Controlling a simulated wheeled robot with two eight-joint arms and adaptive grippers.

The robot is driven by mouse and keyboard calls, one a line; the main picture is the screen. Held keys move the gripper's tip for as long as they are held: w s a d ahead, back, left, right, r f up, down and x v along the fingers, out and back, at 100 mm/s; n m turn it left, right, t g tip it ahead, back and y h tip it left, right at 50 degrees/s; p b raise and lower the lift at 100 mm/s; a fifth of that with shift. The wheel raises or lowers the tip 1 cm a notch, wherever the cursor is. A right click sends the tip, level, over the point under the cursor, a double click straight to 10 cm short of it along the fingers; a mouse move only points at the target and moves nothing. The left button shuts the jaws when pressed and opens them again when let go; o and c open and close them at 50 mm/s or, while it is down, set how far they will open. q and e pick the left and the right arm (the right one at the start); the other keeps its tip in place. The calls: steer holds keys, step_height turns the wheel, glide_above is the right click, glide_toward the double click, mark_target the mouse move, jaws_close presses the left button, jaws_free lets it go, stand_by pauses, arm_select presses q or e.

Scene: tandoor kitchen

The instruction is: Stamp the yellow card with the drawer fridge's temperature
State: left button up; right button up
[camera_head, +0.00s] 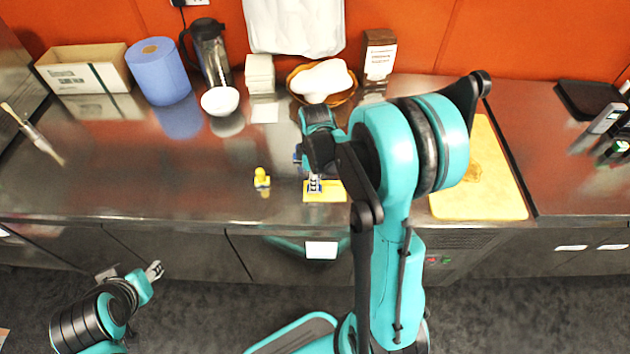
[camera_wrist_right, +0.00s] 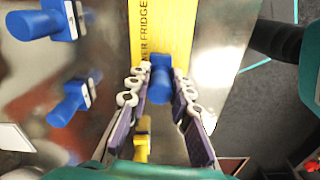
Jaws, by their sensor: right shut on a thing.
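The yellow card (camera_head: 335,197) lies near the counter's front edge; the right wrist view shows it (camera_wrist_right: 175,25) with "ER FRIDGE" readable. My right gripper (camera_wrist_right: 158,82) is shut on a blue-handled stamp (camera_wrist_right: 160,85) over the card's near end in that view. I cannot tell whether the stamp touches the card. Two other blue-handled stamps (camera_wrist_right: 38,24) (camera_wrist_right: 66,106) are beside the gripper. A yellow stamp (camera_head: 262,178) stands left of the card. A small lit display (camera_head: 432,260) is on the counter front, too small to read. My left gripper (camera_head: 154,270) is low, in front of the counter.
A cutting board (camera_head: 500,195) lies right of my right arm. Along the back are a box (camera_head: 85,68), blue roll (camera_head: 158,72), press jug (camera_head: 211,50), white bowl (camera_head: 220,101) and basket (camera_head: 322,82). A brush (camera_head: 33,134) lies far left. The left counter middle is clear.

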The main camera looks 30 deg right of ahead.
steer(key=shift+r+p, duration=2.35)
steer(key=shift+r, duration=1.05)
steer(key=shift+d, duration=0.1)
